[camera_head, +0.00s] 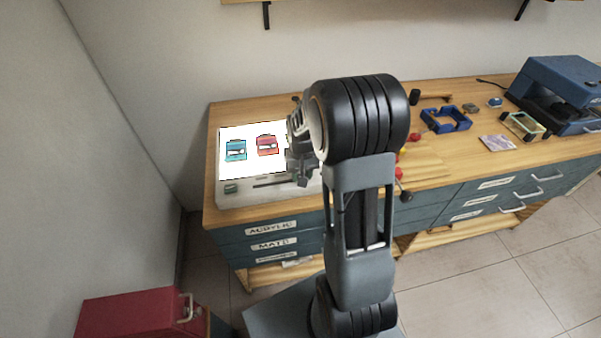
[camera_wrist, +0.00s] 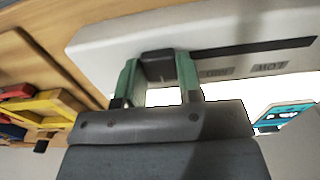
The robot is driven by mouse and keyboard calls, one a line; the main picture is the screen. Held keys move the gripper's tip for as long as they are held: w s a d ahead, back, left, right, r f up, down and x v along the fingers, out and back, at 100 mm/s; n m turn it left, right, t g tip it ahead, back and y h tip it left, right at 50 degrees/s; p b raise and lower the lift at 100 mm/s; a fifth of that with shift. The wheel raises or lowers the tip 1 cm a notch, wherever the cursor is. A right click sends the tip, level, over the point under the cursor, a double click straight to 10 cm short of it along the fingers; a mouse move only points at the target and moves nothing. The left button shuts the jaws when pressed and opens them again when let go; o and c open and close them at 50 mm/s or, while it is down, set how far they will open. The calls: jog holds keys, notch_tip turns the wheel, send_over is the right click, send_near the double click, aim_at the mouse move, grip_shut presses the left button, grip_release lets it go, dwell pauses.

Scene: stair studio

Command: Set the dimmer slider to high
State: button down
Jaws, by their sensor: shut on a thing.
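The dimmer slider's dark knob (camera_wrist: 157,64) sits between the green fingertips of my gripper (camera_wrist: 160,76) in the wrist view, and the fingers are shut on it. The knob is at the left part of the dark slot (camera_wrist: 255,49) there, away from the label that reads LOW upside down (camera_wrist: 269,68). A second label (camera_wrist: 217,72) nearer the knob is too blurred to read. In the head view my gripper (camera_head: 300,174) is at the right part of the slot (camera_head: 268,184), and the knob is hidden.
The light box (camera_head: 222,162) has a bright panel with a blue picture (camera_head: 236,150) and a red picture (camera_head: 267,145). A blue frame (camera_head: 446,119) and a blue machine (camera_head: 560,88) stand to the right on the wooden bench. A red box (camera_head: 135,312) is at lower left.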

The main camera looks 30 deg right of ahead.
jog(key=shift+d, duration=0.15)
jog(key=c, duration=0.8)
grip_release()
jog(key=shift+d, duration=0.15)
jog(key=shift+o, duration=0.2)
notch_tip(320, 180, up, 14)
jog(key=shift+b, duration=0.3)
jog(key=shift+f, duration=0.1)
jog(key=s+a+n+t, duration=0.3)
jog(key=s+a+t, duration=0.1)
jog(key=s+a, duration=0.6)
jog(key=s, duration=0.3)
jog(key=shift+s+a+r, duration=0.2)
jog(key=shift+s, duration=0.15)
